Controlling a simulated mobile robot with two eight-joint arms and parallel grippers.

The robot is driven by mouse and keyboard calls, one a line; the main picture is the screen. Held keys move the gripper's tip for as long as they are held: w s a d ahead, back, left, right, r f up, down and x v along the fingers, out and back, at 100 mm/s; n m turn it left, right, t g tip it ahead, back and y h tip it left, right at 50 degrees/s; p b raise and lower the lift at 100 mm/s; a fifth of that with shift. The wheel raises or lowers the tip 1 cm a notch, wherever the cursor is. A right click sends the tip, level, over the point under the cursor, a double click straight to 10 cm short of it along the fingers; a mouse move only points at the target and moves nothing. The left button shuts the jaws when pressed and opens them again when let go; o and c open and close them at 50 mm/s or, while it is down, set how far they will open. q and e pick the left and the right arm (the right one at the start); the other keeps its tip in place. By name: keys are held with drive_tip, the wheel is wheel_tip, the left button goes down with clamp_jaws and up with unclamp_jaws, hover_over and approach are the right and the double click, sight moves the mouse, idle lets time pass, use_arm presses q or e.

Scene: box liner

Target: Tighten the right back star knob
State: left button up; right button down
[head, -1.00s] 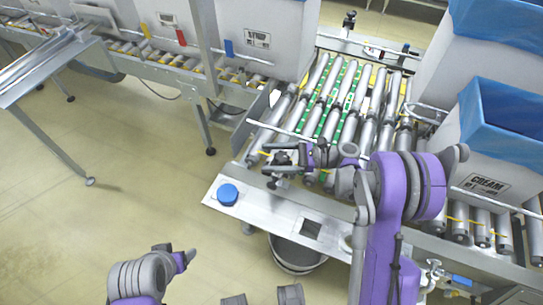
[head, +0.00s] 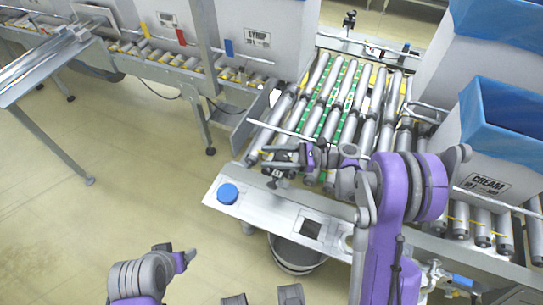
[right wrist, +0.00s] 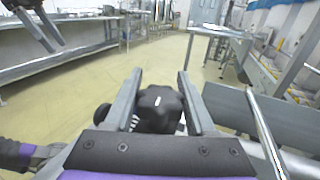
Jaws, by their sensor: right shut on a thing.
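The black star knob (right wrist: 158,108) is between the two fingers of my right gripper (right wrist: 156,92) in the right wrist view. The gripper is shut on it. In the head view my right gripper (head: 283,157) is over the near left corner of the roller conveyor (head: 325,115), and its fingers point left. Part of the dark knob hardware shows just below the fingers; the gripper hides the rest.
A blue round button (head: 228,194) sits on the metal shelf (head: 265,212) in front of the conveyor. A bin (head: 296,255) stands below. A blue-lined cream box (head: 490,165) is at the right. The floor (head: 80,215) at left is mostly clear.

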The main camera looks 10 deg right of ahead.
sight(278, 152)
drive_tip(key=m+t, duration=0.1)
drive_tip(key=m+t+h+b, duration=0.1)
drive_tip(key=t, duration=0.1)
drive_tip(key=m+t+b, duration=0.1)
drive_tip(key=shift+w+d+f+t+h, duration=0.1)
drive_tip(key=shift+w+d+t+h, duration=0.05)
drive_tip(key=shift+w+t+h, duration=0.2)
drive_tip(key=m+t+h, duration=0.1)
drive_tip(key=m+t+h+b, duration=0.1)
drive_tip(key=t, duration=0.1)
drive_tip(key=m+t+h, duration=0.1)
drive_tip(key=shift+w+d+m+t+h+b, duration=0.2)
drive_tip(key=shift+w+m+t+h+b, duration=0.1)
drive_tip(key=shift+w+m+h, duration=0.1)
drive_tip(key=m+t+h, duration=0.2)
drive_tip(key=h, duration=0.1)
drive_tip(key=shift+w+d+m, duration=0.1)
drive_tip(key=shift+d+m, duration=0.15)
drive_tip(key=shift+m, duration=0.05)
drive_tip(key=shift+w+d+m+t+h, duration=0.1)
drive_tip(key=shift+d+m+t+h, duration=0.1)
drive_tip(key=shift+m+t+h, duration=0.5)
drive_tip(key=shift+w+d+m+t+h, duration=0.15)
drive_tip(key=shift+m+h, duration=0.25)
drive_tip(key=shift+h, duration=0.55)
drive_tip(key=shift+d+h, duration=0.1)
drive_tip(key=shift+h, duration=0.2)
drive_tip(key=shift+c, duration=1.2)
unclamp_jaws()
